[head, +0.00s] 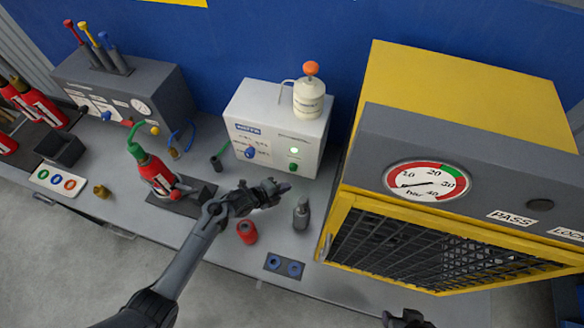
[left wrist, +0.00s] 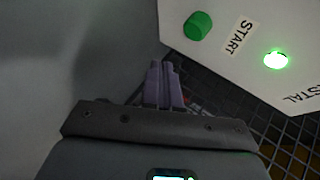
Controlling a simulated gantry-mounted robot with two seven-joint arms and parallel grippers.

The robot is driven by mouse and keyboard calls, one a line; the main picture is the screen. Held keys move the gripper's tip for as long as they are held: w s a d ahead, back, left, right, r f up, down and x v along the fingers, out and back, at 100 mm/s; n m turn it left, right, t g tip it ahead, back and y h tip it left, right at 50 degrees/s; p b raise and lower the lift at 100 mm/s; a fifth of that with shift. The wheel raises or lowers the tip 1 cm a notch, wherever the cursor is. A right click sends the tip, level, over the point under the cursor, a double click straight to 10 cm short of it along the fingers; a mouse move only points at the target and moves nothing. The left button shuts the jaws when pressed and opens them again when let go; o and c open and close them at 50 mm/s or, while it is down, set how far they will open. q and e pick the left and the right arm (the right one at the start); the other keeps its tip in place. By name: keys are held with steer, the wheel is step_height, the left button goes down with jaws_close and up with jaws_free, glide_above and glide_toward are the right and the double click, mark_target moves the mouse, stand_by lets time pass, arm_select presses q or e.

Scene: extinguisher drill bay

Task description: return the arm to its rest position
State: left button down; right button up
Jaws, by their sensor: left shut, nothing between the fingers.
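My left arm reaches in from the bottom left of the head view. Its left gripper (head: 284,188) is above the bench, just in front of the white box (head: 262,122). In the left wrist view the left gripper's fingers (left wrist: 164,84) are together and empty. The white box also shows there (left wrist: 240,45), with a green button (left wrist: 197,26) marked START and a lit green lamp (left wrist: 276,60). The fingers look apart from the button. Part of my right gripper (head: 406,319) shows dark at the bottom edge of the head view; its fingers cannot be made out.
A yellow-framed cage cabinet (head: 345,205) with a gauge stands close on the right. A grey bottle (head: 301,213), a red cylinder (head: 247,231) and a red extinguisher (head: 153,170) stand near the left arm. A grey test box (head: 125,95) is at the back left.

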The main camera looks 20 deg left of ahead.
stand_by(0.3)
arm_select(q)
steer(key=shift+s+r, duration=0.15)
steer(key=shift+r, duration=0.05)
steer(key=s+a+r+n+g+y+p, duration=0.2)
steer(key=s+r+n+p, duration=0.4)
steer(key=s+r+n, duration=0.4)
steer(key=s+a+r+n+g+y+p, duration=0.1)
steer(key=s+r+n+g+y+p, duration=0.3)
steer(key=s+r+n, duration=0.7)
steer(key=s+r+p, duration=0.1)
steer(key=s+r, duration=0.2)
steer(key=s, duration=0.5)
steer(key=shift+a+r+p, duration=0.4)
